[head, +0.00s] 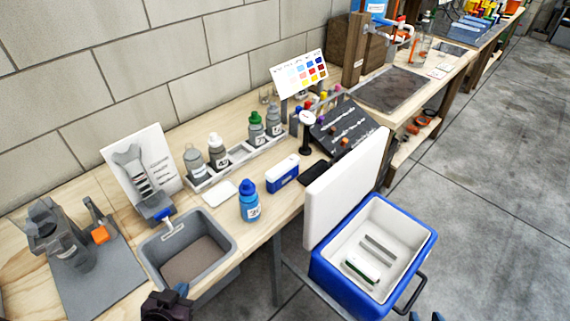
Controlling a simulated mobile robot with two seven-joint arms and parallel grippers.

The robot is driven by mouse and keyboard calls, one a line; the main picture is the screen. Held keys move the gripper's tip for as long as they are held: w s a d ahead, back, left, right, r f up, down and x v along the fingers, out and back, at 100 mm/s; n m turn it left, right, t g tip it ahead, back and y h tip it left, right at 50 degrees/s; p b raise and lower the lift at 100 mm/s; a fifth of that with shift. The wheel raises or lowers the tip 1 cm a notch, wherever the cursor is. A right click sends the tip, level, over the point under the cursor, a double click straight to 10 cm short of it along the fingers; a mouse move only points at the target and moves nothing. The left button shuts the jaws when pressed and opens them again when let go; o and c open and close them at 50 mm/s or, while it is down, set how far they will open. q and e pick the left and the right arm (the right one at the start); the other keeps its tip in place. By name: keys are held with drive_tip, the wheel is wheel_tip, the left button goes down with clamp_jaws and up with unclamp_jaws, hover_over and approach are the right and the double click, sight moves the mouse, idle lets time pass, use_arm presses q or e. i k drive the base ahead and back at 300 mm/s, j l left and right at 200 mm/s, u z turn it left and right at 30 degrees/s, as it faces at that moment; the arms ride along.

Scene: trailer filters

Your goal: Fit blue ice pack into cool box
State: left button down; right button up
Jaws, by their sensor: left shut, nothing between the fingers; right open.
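The blue ice pack (283,176), blue with a white upper part, lies on the wooden bench near its front edge. The cool box (337,281) stands on the right in front of the bench, blue outside and white inside, with its white lid (345,188) raised. Inside it are grey slots (378,250) and a white and green pack (361,270). My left gripper (170,302) is shut and empty at the bottom edge, below the grey basin. My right gripper (427,317) is open at the bottom edge, right of the cool box, mostly out of frame.
A blue bottle (249,203) stands left of the ice pack. A grey basin (226,223) is set at the front of the bench. A rack of bottles (218,153) and a dark sign board (344,126) stand behind. The floor on the right is clear.

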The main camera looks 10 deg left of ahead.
sight(390, 239)
drive_tip(key=k+l+z, duration=0.2)
drive_tip(key=z, duration=0.15)
drive_tip(key=k+l+z, duration=0.4)
drive_tip(key=i+j, duration=0.05)
drive_tip(key=j, duration=0.05)
